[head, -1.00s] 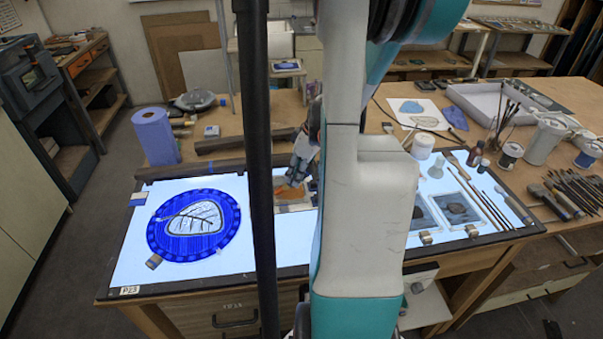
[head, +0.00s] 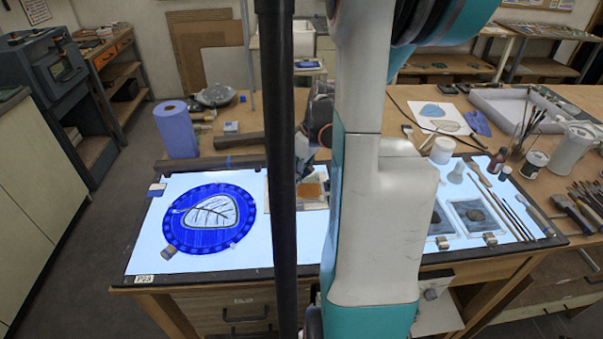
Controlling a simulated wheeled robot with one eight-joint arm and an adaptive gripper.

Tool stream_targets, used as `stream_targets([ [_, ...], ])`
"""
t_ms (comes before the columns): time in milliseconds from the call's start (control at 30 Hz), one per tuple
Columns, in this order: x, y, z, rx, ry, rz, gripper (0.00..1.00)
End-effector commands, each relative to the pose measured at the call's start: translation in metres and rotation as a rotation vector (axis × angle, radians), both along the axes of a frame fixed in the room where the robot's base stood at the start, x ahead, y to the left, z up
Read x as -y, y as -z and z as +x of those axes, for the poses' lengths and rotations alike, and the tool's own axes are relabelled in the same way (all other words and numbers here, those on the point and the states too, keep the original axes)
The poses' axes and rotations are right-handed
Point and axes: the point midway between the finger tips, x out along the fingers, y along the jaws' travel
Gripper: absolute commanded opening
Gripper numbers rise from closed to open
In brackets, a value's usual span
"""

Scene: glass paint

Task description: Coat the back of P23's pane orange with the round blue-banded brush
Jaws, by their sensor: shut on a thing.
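P23's pane is a round blue glass (head: 241,241) with a clear leaf shape in its middle. It lies on the left of the lit table, and a P23 label (head: 144,279) is on the table's front edge. No orange shows on the pane. My gripper (head: 303,172) is to the right of the pane, above a tray with an orange paint patch (head: 310,190). The black pole and my arm partly hide the gripper. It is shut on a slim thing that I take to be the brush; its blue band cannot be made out.
Small blocks (head: 169,252) sit at the pane's rim. A blue paper roll (head: 176,130) stands behind the lit table. Several brushes (head: 512,215) and two grey glass samples (head: 472,214) lie at the right.

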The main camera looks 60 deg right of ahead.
Motion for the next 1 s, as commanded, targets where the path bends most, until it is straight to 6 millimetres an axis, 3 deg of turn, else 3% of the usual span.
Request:
stream_targets([
  [600,-0.004,-0.011,0.006,0.000,0.000,0.000,0.00],
  [1000,0.025,-0.010,0.028,0.000,0.000,0.000,0.00],
])
